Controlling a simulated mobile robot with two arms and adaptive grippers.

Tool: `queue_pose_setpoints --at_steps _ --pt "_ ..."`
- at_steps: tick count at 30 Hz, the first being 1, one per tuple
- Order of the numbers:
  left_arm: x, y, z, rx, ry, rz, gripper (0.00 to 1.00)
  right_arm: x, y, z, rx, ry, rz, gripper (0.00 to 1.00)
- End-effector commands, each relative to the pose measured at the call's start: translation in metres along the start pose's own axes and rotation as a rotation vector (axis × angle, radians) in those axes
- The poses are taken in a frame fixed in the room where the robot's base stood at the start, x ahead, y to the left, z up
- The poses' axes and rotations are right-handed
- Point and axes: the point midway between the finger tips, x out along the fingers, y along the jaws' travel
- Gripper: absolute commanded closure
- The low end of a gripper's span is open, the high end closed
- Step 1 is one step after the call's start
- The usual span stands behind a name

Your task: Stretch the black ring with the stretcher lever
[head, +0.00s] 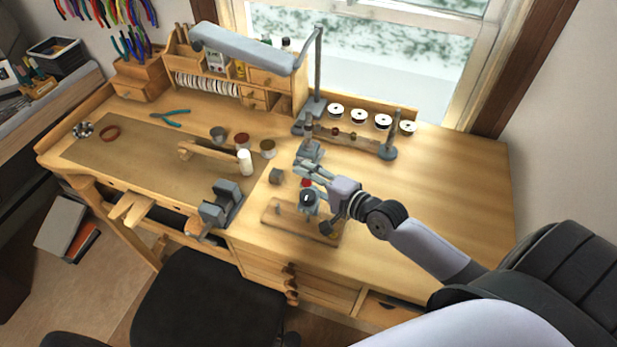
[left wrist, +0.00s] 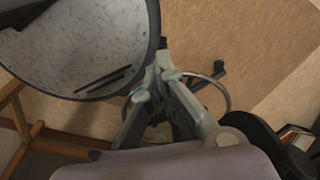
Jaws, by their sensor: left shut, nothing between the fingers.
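A ring stretcher (head: 309,203), a grey metal device with a red part on top, stands on a wooden base (head: 284,220) on the right half of the bench. A dark knob (head: 326,228), which may be the lever's end, shows at its front right. My right gripper (head: 304,169) reaches in from the right, just above and behind the stretcher. Its fingers overlap grey parts, so their opening is unclear. I cannot pick out the black ring.
A grey vise (head: 222,204) is at the bench's front edge. The bench's right side is clear. A dark stool (head: 200,295) stands in front.

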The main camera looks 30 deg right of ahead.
Motion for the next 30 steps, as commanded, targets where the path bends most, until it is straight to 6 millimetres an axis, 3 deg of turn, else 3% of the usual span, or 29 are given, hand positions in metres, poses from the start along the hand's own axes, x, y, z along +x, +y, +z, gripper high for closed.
queue_pose_setpoints --at_steps 3,18,30 --pt "0.0001 -0.0001 0.0003 0.0 -0.001 0.0 1.0 -0.0002 0.0002 0.0 0.0 0.0 0.0 0.66" --pt "0.0 0.0 0.0002 0.001 0.0 0.0 1.0 -0.0005 0.0002 -0.0001 0.0 0.0 0.0 0.99" --pt "0.0 0.0 -0.0003 0.001 0.001 0.0 1.0 -0.0005 0.0001 -0.0002 0.0 0.0 0.0 1.0"
